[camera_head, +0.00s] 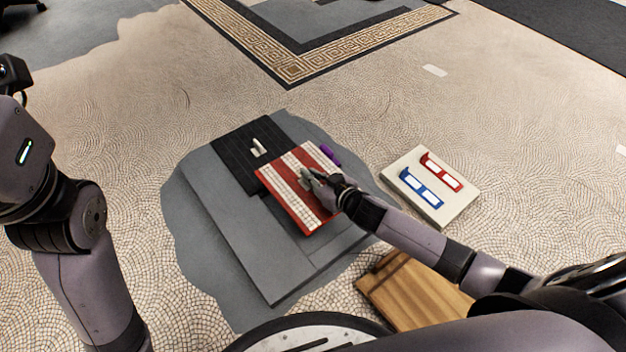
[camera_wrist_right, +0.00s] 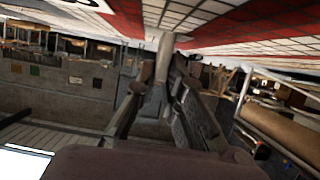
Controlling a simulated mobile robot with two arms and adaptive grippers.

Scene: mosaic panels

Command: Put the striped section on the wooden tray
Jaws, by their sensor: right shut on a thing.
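The striped section (camera_head: 284,196) is a square panel with red bands and white tiled bands and an upright grip on its face. My right gripper (camera_head: 310,178) is shut on that grip. In the right wrist view the panel's red and white tiled face (camera_wrist_right: 225,22) fills the top, and the fingers (camera_wrist_right: 165,82) close around the pale grip (camera_wrist_right: 165,45). I cannot tell whether the panel touches what is below it. The wooden tray (camera_head: 400,292) lies at the lower right, partly hidden by my right arm. My left arm is at the left; its fingers do not show.
A dark panel (camera_head: 232,157) with a pale grip lies behind the striped section, on a grey slab (camera_head: 238,232). A purple object (camera_head: 330,155) shows at the section's far edge. A pale board (camera_head: 440,210) with blue and red pieces lies to the right. Mosaic floor surrounds them.

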